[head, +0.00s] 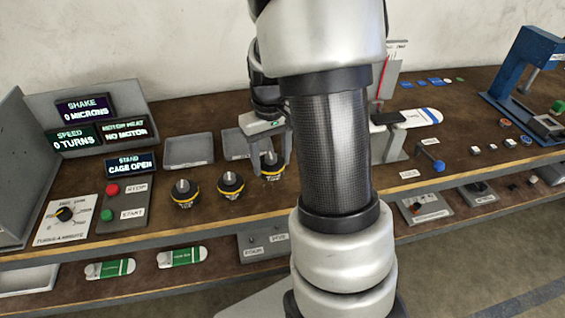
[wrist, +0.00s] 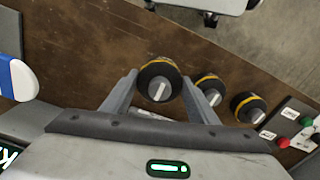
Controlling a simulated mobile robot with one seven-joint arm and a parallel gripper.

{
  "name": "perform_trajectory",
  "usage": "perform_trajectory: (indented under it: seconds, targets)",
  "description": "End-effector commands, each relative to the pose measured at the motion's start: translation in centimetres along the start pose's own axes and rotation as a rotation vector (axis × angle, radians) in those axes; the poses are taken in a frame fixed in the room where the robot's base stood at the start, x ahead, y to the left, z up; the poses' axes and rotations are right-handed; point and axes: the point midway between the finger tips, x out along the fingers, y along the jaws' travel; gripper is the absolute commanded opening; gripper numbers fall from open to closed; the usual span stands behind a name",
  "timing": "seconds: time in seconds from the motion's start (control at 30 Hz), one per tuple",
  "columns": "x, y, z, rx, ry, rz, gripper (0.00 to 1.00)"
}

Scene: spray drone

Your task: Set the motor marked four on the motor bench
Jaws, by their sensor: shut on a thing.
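Three dark motors with yellow bands and silver shafts stand in a row near the front of the wooden bench: a left one (head: 184,193), a middle one (head: 230,186) and a right one (head: 272,170). My gripper (head: 273,158) points down and is shut on the right motor. In the wrist view this motor (wrist: 158,84) is upright between the two fingers, with the middle motor (wrist: 208,89) and left motor (wrist: 249,107) beside it. I cannot read any number on the motors. I cannot tell whether the held motor touches the bench.
Screens at left read "NO MOTOR" (head: 125,128) and "CAGE OPEN" (head: 130,164). A red stop button (head: 113,189), a speed dial (head: 65,214) and grey trays (head: 188,150) stand near the motors. A blue press (head: 520,70) stands far right. My arm hides the bench's middle.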

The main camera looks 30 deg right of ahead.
Motion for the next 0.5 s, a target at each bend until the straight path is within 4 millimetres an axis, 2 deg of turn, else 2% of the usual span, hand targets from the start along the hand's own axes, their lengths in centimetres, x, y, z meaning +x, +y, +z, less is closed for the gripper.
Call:
perform_trajectory:
  seconds: [0.17, 0.4, 0.5]
  targets:
    - [1.3, 0.0, -0.1, 0.0, 0.001, 0.0, 0.14]
    - [4.3, 0.0, -0.1, 0.001, 0.001, 0.0, 0.14]
    - [4.6, 0.0, -0.1, 0.0, 0.002, 0.0, 0.14]
